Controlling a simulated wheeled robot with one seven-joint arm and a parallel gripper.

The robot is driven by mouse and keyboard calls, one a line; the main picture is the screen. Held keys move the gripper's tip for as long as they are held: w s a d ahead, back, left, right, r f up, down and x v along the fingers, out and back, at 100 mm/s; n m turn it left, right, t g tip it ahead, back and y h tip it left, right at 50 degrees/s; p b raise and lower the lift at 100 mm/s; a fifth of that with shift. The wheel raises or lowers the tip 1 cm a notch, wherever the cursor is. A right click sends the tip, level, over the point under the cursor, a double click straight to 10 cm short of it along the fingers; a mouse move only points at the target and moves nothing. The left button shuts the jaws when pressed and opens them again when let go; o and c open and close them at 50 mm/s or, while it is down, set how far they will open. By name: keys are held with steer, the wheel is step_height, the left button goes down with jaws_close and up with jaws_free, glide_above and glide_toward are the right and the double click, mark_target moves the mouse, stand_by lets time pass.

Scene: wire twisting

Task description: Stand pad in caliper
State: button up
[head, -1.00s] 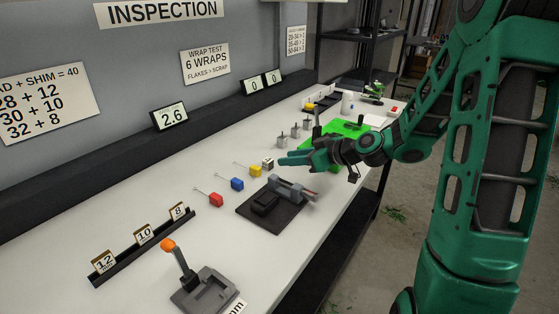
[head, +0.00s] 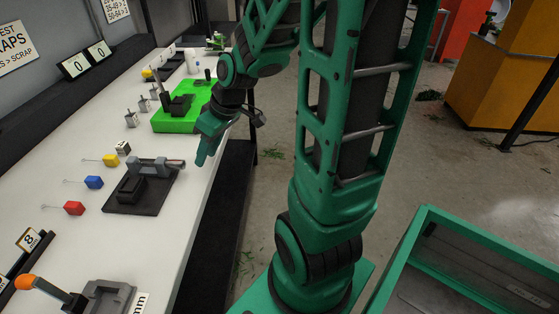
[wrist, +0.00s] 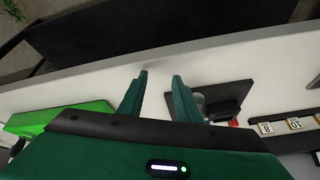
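My gripper (head: 204,158) is near the table's right edge, beside the dark fixture. In the wrist view its two fingers (wrist: 157,85) are apart with only white tabletop between them, so it is open and empty. The black plate (head: 150,198) carries a dark block and a grey cylindrical part with a copper-coloured end (head: 174,164); it also shows in the wrist view (wrist: 235,92). A grey device (head: 118,296) with an orange-knobbed lever (head: 26,282) stands at the lower left. I cannot tell which of these is the caliper, and no pad is clearly recognisable.
Small grey blocks (head: 144,105) stand beside the green mat (head: 203,92). A numbered rack (head: 22,255) is at left. A green-rimmed bin (head: 425,220) stands at right.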

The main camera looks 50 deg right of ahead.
steer(key=s+d+r+m+g+h, duration=0.1)
steer(key=s+d+m, duration=0.1)
steer(key=s, duration=0.4)
steer(key=s+d+r+m+g+h, duration=0.1)
steer(key=s+d+m, duration=0.1)
steer(key=s, duration=0.4)
steer(key=shift+s+d+r+m+g, duration=0.2)
steer(key=shift+r+m+g, duration=0.2)
steer(key=shift+m, duration=0.2)
steer(key=shift+o, duration=0.2)
steer(key=s+d+r+m+g, duration=0.1)
steer(key=s+m, duration=0.3)
steer(key=s, duration=0.4)
steer(key=shift+s+d+r+g, duration=0.2)
steer(key=shift+r+g, duration=0.1)
steer(key=shift+s, duration=0.1)
